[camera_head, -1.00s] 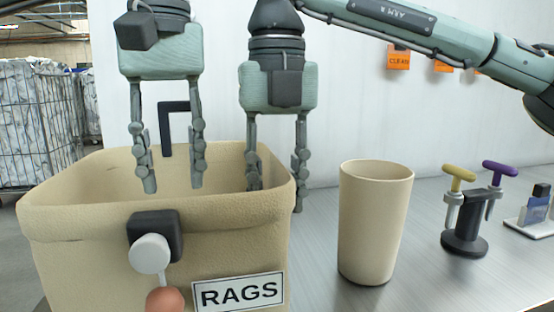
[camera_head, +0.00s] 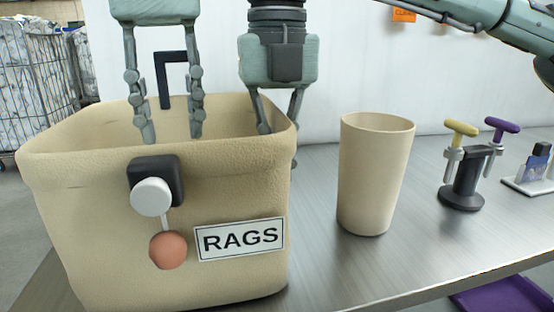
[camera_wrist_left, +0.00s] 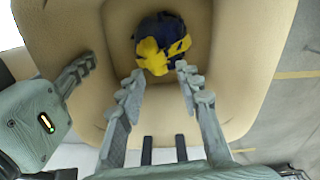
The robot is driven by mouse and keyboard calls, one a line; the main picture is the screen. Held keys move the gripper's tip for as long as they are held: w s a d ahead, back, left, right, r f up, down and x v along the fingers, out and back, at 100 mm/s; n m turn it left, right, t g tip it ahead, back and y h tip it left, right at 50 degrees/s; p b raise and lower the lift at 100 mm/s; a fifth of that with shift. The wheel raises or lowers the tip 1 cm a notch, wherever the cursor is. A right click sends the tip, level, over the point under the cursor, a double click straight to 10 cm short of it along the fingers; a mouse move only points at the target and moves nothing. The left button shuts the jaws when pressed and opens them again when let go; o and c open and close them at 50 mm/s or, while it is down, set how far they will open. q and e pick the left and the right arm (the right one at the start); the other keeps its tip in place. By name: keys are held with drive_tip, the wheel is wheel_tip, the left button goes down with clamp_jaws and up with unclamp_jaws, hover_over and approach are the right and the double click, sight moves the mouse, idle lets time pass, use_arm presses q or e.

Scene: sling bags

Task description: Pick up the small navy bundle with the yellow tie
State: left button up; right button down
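The small navy bundle with the yellow tie (camera_wrist_left: 163,42) lies on the floor of the tan RAGS bin (camera_head: 150,230), seen in the left wrist view. The bin's front wall hides it in the head view. My left gripper (camera_head: 169,135) is open and empty, with its fingertips inside the bin opening. In the left wrist view its two fingers (camera_wrist_left: 158,88) stand apart just short of the bundle, on either side of it. My right gripper (camera_head: 279,130) straddles the bin's right rim, one finger inside and one outside, and looks closed on it.
A tan cup (camera_head: 375,175) stands right of the bin on the metal table (camera_head: 320,240). A black stand with yellow and purple handles (camera_head: 465,180) is farther right. A black latch with a white knob and orange ball (camera_head: 168,250) is on the bin's front.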

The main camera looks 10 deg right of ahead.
use_arm(q)
drive_tip(key=shift+o, duration=0.4)
drive_tip(key=o, duration=0.5)
drive_tip(key=shift+n, duration=0.3)
drive_tip(key=shift+c, duration=0.2)
drive_tip(key=shift+o, duration=1.3)
drive_tip(key=shift+n, duration=0.7)
drive_tip(key=o, duration=0.7)
drive_tip(key=n, duration=0.6)
drive_tip(key=shift+a+r+n+h, duration=0.15)
drive_tip(key=shift+r+n+h, duration=0.1)
drive_tip(key=shift+n+h, duration=0.05)
drive_tip(key=shift+o, duration=0.2)
drive_tip(key=n, duration=0.7)
drive_tip(key=shift+w+a+r, duration=0.1)
drive_tip(key=shift+a+r, duration=0.1)
drive_tip(key=shift+r, duration=0.05)
drive_tip(key=f+n, duration=0.2)
drive_tip(key=f, duration=0.1)
drive_tip(key=f+n, duration=0.3)
drive_tip(key=shift+w+d+f+t+h, duration=0.1)
drive_tip(key=shift+w+d+t+h, duration=0.1)
drive_tip(key=shift+t+h, duration=0.1)
drive_tip(key=shift+s+d+f, duration=0.1)
drive_tip(key=shift+f, duration=1.25)
drive_tip(key=shift+s+d+f, duration=0.1)
drive_tip(key=shift+f, duration=1.25)
